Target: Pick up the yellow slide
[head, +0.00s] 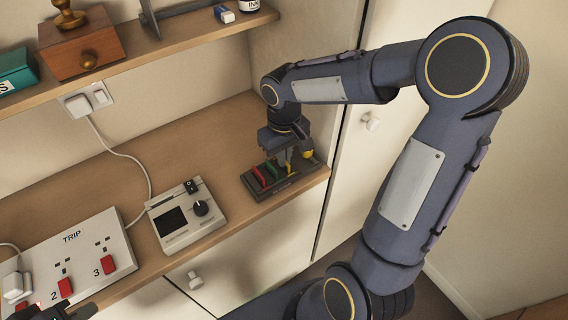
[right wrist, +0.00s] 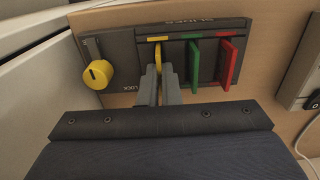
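The yellow slide (right wrist: 158,54) stands upright in the left slot of a dark slide rack (head: 252,187), which sits at the right end of the wooden desk. My right gripper (right wrist: 158,80) points down at the rack, its two narrow fingers close together with the yellow slide's edge between them; it is shut on the slide. In the head view this gripper (head: 286,163) largely hides the yellow slide. My left gripper (head: 65,313) shows only partly at the bottom left edge, and its fingers cannot be made out.
A green slide (right wrist: 194,62) and a red slide (right wrist: 227,62) stand beside the yellow one. A yellow lock knob (right wrist: 98,74) is on the rack's other side. A grey meter box (head: 185,215) and a white trip panel (head: 75,262) are on the desk. A shelf (head: 180,40) hangs above.

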